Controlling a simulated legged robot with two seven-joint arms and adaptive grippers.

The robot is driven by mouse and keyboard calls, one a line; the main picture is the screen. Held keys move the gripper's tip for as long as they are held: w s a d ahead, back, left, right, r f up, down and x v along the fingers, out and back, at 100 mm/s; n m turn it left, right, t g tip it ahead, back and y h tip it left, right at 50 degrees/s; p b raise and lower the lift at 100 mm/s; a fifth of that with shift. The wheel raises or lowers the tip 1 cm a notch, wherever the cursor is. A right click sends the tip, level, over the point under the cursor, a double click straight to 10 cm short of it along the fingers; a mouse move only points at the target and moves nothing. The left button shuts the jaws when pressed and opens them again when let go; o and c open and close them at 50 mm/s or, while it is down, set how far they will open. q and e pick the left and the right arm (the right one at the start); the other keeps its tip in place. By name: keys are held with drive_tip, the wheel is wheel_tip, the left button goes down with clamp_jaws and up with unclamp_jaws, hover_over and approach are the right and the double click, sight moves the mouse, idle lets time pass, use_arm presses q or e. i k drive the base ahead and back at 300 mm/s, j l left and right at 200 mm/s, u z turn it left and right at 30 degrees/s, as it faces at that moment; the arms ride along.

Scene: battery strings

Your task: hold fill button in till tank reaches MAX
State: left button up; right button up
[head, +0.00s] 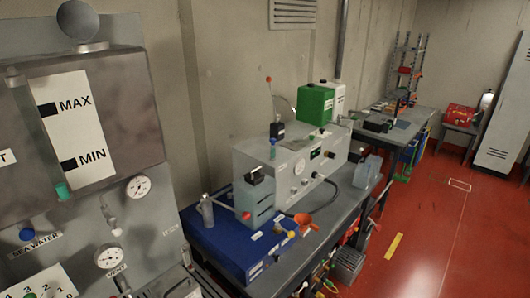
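The tank (118,100) is a grey metal unit at the left edge. Its white level plate (78,130) has a black MAX mark (47,109) above a black MIN mark (69,165). A thin upright tube runs along the plate's left side, and a small teal piece (63,191) shows at its lower end, below MIN. A round blue button or knob (26,234) sits on the lower panel, above a label reading SEA WATER. I cannot tell whether it is the fill button. Neither gripper can be made out in the head view.
Two round gauges (138,187) (109,258) are on the lower panel. To the right, a bench (331,213) holds a grey instrument box (262,158), a blue case (213,240), an orange funnel (302,222) and a green container (314,104). Red floor (433,215) is open at the right.

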sight(28, 234)
drive_tip(key=u, duration=2.55)
drive_tip(key=i+j+z, duration=0.1)
drive_tip(key=j+z, duration=0.3)
